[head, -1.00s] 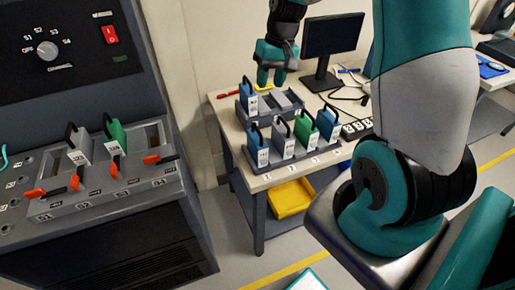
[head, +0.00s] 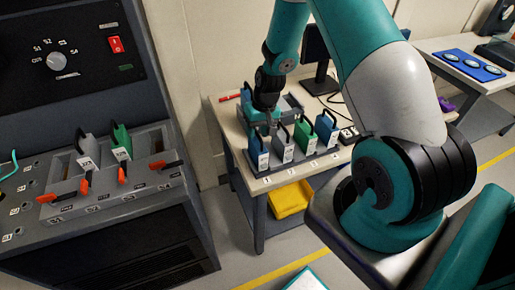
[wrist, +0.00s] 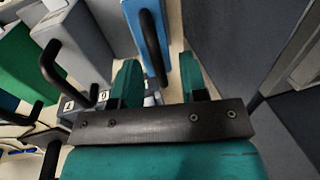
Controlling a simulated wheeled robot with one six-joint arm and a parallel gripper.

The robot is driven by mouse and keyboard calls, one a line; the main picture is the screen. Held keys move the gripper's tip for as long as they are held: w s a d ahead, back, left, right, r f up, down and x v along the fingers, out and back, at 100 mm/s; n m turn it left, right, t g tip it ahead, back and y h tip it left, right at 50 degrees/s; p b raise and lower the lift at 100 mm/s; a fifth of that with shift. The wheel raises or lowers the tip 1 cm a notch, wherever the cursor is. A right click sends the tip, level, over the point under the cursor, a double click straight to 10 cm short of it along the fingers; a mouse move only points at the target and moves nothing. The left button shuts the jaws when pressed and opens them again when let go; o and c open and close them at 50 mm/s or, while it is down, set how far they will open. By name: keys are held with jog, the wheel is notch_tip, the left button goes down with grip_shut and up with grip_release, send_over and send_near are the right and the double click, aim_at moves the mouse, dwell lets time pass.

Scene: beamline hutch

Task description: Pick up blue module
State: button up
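A blue module (head: 256,152) with a black handle stands upright in slot 1 of the front rack (head: 262,178) on the bench. My gripper (head: 267,126) is just above and behind it. In the wrist view my gripper (wrist: 160,72) is open, with its two teal fingers apart. The blue module (wrist: 146,22) and its black handle show beyond the gap between them, with nothing gripped. Another blue module (head: 327,128) stands in slot 4, and one more blue module (head: 246,95) stands in the rear rack, partly behind my arm.
A grey module (head: 283,147) and a green module (head: 304,137) fill slots 2 and 3. A yellow bin (head: 289,198) is under the bench. A monitor (head: 316,48) stands behind.

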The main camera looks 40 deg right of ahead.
jog(key=shift+a+f, duration=0.15)
jog(key=shift+f, duration=0.6)
grip_shut()
jog(key=shift+r, duration=0.1)
